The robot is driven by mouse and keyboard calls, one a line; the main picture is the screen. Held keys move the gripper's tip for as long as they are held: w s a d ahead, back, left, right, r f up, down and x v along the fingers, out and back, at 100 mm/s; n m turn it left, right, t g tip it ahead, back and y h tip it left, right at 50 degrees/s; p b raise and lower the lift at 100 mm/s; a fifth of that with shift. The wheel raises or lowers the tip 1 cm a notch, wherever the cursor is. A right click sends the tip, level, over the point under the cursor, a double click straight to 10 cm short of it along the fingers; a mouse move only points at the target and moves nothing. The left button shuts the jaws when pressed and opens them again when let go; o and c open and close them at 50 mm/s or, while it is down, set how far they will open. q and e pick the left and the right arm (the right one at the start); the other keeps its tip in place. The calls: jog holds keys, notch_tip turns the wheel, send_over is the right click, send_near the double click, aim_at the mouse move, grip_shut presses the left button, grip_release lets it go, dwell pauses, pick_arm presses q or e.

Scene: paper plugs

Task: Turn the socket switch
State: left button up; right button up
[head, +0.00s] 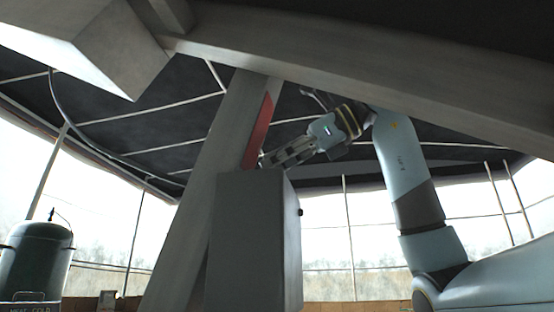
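A grey box (258,245) stands upright in the middle of the head view. A small dark knob (299,212) sticks out of its right side; I cannot tell for sure whether this is the socket switch. My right gripper (272,160) reaches in from the right, just above the box's top edge, with its fingers pointing left. Its tips are close to a red strip (258,130) on a slanted grey beam; I cannot tell whether they touch. The box's top edge may hide part of the fingertips, and their gap is unclear. My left gripper is not in view.
The slanted beam (205,190) rises behind the box. A thick grey beam (340,55) crosses overhead. A dark green tank (36,260) stands at the lower left. Bright windows (330,240) line the back under a dark ceiling. Open space shows right of the box.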

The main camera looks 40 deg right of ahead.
grip_shut()
jog(key=shift+w, duration=0.1)
jog(key=shift+w+d+r+m+g+y, duration=0.25)
jog(key=shift+d+m+g+y, duration=0.2)
jog(key=shift+m, duration=0.45)
jog(key=shift+w+d+m+g+y, duration=0.45)
jog(key=shift+d+m, duration=0.05)
jog(key=shift+m, duration=0.4)
jog(key=shift+w+d+f+m+g+y, duration=0.15)
jog(key=shift+w+d+m+g+y, duration=0.25)
jog(key=shift+m, duration=0.4)
jog(key=shift+w+d+f+m+g+y, duration=0.1)
jog(key=shift+w+d+m+g+y, duration=0.1)
jog(key=shift+w+d+m+y, duration=0.45)
jog(key=shift+s+a, duration=0.25)
jog(key=shift+s, duration=0.1)
jog(key=shift+o, duration=1.7)
grip_release()
